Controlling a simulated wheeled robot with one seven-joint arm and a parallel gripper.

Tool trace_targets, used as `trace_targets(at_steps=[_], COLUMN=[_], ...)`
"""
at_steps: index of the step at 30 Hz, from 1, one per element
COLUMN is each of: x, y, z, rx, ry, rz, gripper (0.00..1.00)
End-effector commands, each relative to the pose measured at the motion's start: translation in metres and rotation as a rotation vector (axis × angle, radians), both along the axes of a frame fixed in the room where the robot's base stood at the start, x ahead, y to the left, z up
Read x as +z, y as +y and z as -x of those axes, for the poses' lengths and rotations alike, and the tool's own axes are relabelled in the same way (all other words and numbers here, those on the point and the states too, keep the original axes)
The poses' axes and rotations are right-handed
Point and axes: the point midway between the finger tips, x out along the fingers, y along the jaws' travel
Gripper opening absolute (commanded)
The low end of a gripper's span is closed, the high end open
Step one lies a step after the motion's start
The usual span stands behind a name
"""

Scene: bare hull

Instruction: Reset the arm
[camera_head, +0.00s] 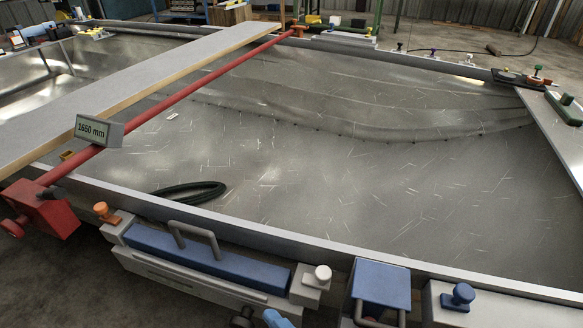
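My arm and gripper cannot be made out in the head view. The area before me is a wide, shallow metal hull (330,200) with a scratched bare floor and a raised grey rim. A small blue shape (277,318) is cut off at the bottom edge; I cannot tell what it is.
A red bar (180,95) with a "1650 mm" display (98,131) and a plank (130,85) cross the hull at left. A blue handled box (205,258) and blue block (381,284) line the near rim. The hull's middle is clear.

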Motion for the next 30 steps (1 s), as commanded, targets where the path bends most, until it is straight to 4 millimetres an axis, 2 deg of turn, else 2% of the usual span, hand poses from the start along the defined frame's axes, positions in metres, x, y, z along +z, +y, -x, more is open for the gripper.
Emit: trace_targets(at_steps=[1,5,8,12,15,21,30], x=[-0.003,-0.006,-0.002,0.011,0.025,0.059,0.101], y=[-0.020,-0.072,-0.116,-0.166,-0.195,-0.229,-0.247], z=[0.006,0.027,0.052,0.091,0.120,0.172,0.216], rx=[-0.041,-0.165,-0.281,-0.434,-0.538,-0.708,-0.858], ry=[0.022,0.087,0.138,0.199,0.235,0.287,0.322], rz=[-0.012,-0.079,-0.149,-0.264,-0.353,-0.527,-0.718], gripper=[0.51,0.51,0.51,0.51,0.51,0.51,0.51])
